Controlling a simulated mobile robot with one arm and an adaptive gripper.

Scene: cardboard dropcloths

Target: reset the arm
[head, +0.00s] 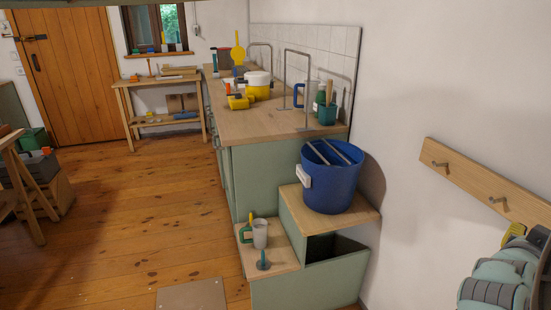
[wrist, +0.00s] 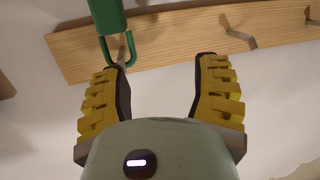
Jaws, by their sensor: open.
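My gripper (wrist: 162,75) is open in the wrist view, with its two yellow-padded fingers apart and nothing between them. It points at the wooden hook rail (wrist: 185,38) on the wall. A green thing with a loop (wrist: 108,20) hangs at a metal hook just beyond the left fingertip; its upper part is cut off by the frame edge. I cannot tell whether the finger touches it. In the head view only part of my gripper (head: 514,233) shows at the right edge, below the rail (head: 470,178), and the green thing is not visible there.
A blue bucket (head: 327,190) stands on a stepped green cabinet (head: 305,290) against the wall. A grey mug (head: 260,233) stands on its lower step. The workbench (head: 250,122) behind holds several tools and containers. The wooden floor (head: 130,215) at the left is largely clear.

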